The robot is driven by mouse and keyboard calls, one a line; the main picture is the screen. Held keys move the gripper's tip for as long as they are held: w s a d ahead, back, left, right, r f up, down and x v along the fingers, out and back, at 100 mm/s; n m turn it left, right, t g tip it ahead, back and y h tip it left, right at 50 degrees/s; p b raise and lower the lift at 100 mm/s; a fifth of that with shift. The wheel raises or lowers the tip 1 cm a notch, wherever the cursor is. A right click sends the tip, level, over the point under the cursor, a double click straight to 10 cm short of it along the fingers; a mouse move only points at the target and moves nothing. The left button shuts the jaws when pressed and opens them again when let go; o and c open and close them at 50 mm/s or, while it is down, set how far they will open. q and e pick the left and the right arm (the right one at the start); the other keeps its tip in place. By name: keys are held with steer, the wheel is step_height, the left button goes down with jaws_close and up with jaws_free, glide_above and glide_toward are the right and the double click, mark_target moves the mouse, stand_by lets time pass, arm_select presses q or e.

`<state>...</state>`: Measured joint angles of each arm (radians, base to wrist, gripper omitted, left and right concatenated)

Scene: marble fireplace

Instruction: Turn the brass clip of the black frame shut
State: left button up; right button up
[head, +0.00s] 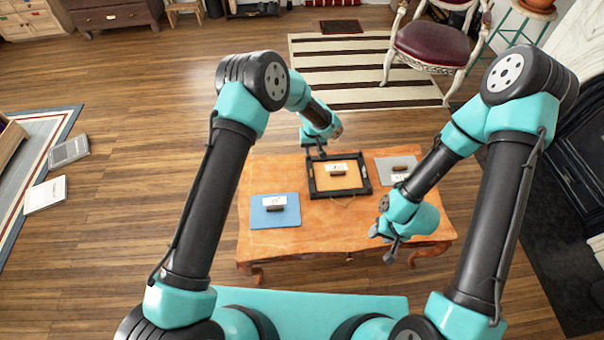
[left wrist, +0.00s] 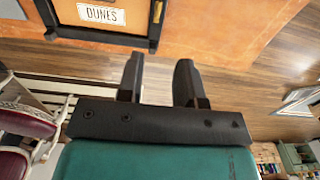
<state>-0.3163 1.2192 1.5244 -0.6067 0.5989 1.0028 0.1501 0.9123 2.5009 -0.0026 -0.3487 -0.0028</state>
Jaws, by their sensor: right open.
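The black frame (head: 367,187) lies flat on the wooden table, with a tan panel and a white label inside. In the left wrist view the frame (left wrist: 100,37) fills the upper left, with its label reading "DUNES". A small brass-coloured piece (left wrist: 157,12), which looks like the clip, sits on the frame's side bar; whether it is turned shut is too small to tell. My left gripper (head: 317,150) is at the frame's far edge. Its fingers stand apart and empty in the left wrist view (left wrist: 160,85). My right gripper (head: 391,250) is open and empty over the table's front right.
A blue panel (head: 262,217) lies left of the frame and a grey panel (head: 385,176) right of it, each with a label and a small brown block. The table (head: 310,240) is bare at the front. A red chair (head: 432,45) stands beyond.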

mark_target(312, 174)
arm_select(q)
steer(key=shift+w+d, duration=0.1)
stand_by(0.3)
step_height(312, 174, down, 17)
steer(key=shift+f, duration=0.15)
stand_by(0.6)
steer(key=shift+c, duration=0.2)
jaws_close()
